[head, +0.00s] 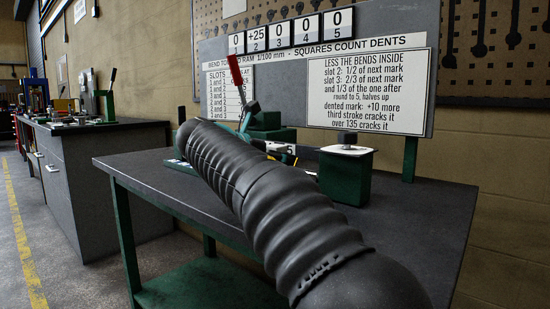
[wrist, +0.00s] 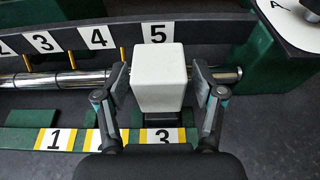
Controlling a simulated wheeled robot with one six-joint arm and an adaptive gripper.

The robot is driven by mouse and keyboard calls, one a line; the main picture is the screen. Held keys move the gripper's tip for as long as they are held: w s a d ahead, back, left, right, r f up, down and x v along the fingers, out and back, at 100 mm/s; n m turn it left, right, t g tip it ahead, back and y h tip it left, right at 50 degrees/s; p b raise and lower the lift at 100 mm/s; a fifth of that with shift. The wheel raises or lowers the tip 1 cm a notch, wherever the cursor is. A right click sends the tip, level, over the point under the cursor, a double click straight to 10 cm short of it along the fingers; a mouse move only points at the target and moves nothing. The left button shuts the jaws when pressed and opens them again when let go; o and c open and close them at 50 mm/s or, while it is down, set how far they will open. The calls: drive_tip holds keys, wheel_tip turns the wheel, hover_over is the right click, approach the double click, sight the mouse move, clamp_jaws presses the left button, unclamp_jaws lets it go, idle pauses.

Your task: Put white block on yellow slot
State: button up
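In the wrist view, the white block (wrist: 160,72) stands between the two fingers of my gripper (wrist: 160,85). The fingers look spread, with a narrow gap on each side of the block. The block is in front of the number 5 plate and behind the number 3 plate (wrist: 162,136), and covers part of a steel bar (wrist: 62,78). Yellow-edged plates (wrist: 55,139) mark numbers along the near green strip. I cannot tell which slot is the yellow slot. In the head view, my arm hides the gripper and block.
The steel bar runs left to right, with thin yellow pegs (wrist: 72,60) near it. A green stand with a pale round top (head: 346,150) is at the right. A green device with a red handle (head: 235,70) stands behind. The dark bench (head: 420,220) is clear at the right.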

drive_tip(key=shift+r, duration=0.15)
drive_tip(key=p+v, duration=0.2)
drive_tip(key=v, duration=1)
idle(1.0)
